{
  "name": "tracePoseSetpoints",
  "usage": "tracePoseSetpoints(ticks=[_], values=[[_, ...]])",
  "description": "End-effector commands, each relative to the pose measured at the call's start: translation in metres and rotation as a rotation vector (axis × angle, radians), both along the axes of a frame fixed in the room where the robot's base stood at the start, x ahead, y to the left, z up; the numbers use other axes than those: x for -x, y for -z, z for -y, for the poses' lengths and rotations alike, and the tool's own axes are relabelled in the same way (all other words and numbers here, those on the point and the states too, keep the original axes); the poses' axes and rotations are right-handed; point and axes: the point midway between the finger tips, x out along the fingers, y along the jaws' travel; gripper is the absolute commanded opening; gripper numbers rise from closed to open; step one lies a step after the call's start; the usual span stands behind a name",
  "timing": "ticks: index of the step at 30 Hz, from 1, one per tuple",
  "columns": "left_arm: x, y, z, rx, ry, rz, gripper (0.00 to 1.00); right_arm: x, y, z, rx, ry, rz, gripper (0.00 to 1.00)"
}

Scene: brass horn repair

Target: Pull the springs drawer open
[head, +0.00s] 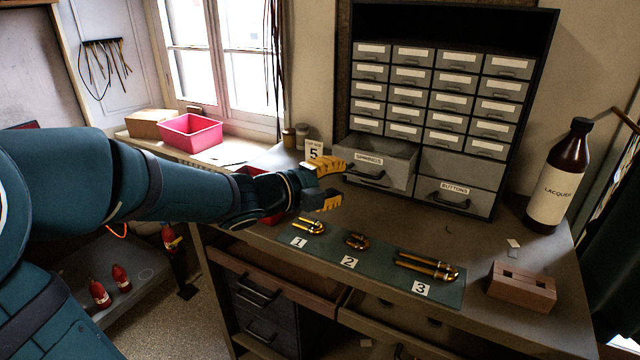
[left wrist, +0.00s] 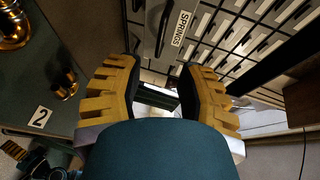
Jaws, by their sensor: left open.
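The springs drawer (head: 392,153) is the grey lower-left drawer of the cabinet. It stands partly out, with its open top showing and its front ahead of the buttons drawer beside it. Its dark handle (head: 368,179) is below the SPRINGS label. My left gripper (head: 343,184) is open and empty just left of the handle. In the left wrist view, the handle (left wrist: 163,28) and the SPRINGS label (left wrist: 181,28) lie beyond the spread yellow fingers (left wrist: 159,68). I see no grip on the handle and cannot tell whether a fingertip touches it. My right gripper is out of view.
The buttons drawer (head: 455,197) is shut. A green mat (head: 378,268) with brass parts and number cards lies in front. A wooden block (head: 522,287) and a brown lacquer bottle (head: 562,180) stand at right. A red bin (head: 190,134) is by the window.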

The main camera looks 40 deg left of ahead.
Motion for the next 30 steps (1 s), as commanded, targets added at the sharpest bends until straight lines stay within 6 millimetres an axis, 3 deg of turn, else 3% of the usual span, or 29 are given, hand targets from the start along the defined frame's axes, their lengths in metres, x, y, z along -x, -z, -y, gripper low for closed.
tracePoseSetpoints(ticks=[3,9,30], values=[[0.019,-0.004,-0.003,0.000,-0.001,0.002,0.38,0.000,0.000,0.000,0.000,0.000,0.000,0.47],[0.035,-0.006,-0.006,0.000,0.000,0.000,0.38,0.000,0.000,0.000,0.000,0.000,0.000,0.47],[0.037,-0.006,-0.006,0.001,0.001,-0.001,0.38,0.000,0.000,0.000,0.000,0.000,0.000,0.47]])
